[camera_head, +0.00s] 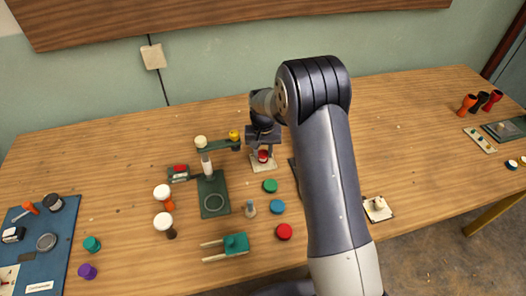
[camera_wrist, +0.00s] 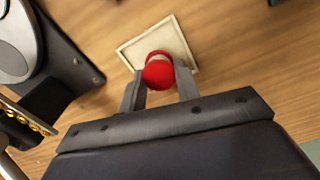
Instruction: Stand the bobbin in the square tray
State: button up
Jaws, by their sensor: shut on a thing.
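The red bobbin (camera_wrist: 158,72) is between the two fingers of my gripper (camera_wrist: 160,84) in the wrist view, with its round red end toward the camera and a paler part beyond it. My gripper is shut on it. The square tray (camera_wrist: 146,34), pale-rimmed and shallow, lies right behind the bobbin in that view. In the head view the red bobbin (camera_head: 263,156) shows below my gripper, at the tray (camera_head: 271,166). The bobbin looks about upright over the tray's inside. I cannot tell whether its base touches the tray floor.
A green stand (camera_head: 213,195) with an arm is left of the tray. A green disc (camera_head: 270,186), a blue disc (camera_head: 277,206) and a red disc (camera_head: 284,231) lie nearer. White-topped drums (camera_head: 163,191) stand left; coloured goblet drums (camera_head: 482,101) are far right. Bare table lies behind the tray.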

aim_at(263, 153)
jog(key=shift+f, duration=0.35)
jog(key=shift+f, duration=0.1)
jog(key=o, duration=1)
notch_tip(263, 153, up, 12)
jog(key=shift+b, duration=0.45)
notch_tip(263, 153, down, 12)
jog(key=shift+r+p, duration=0.2)
jog(key=shift+p, duration=0.2)
jog(key=shift+r, duration=1.65)
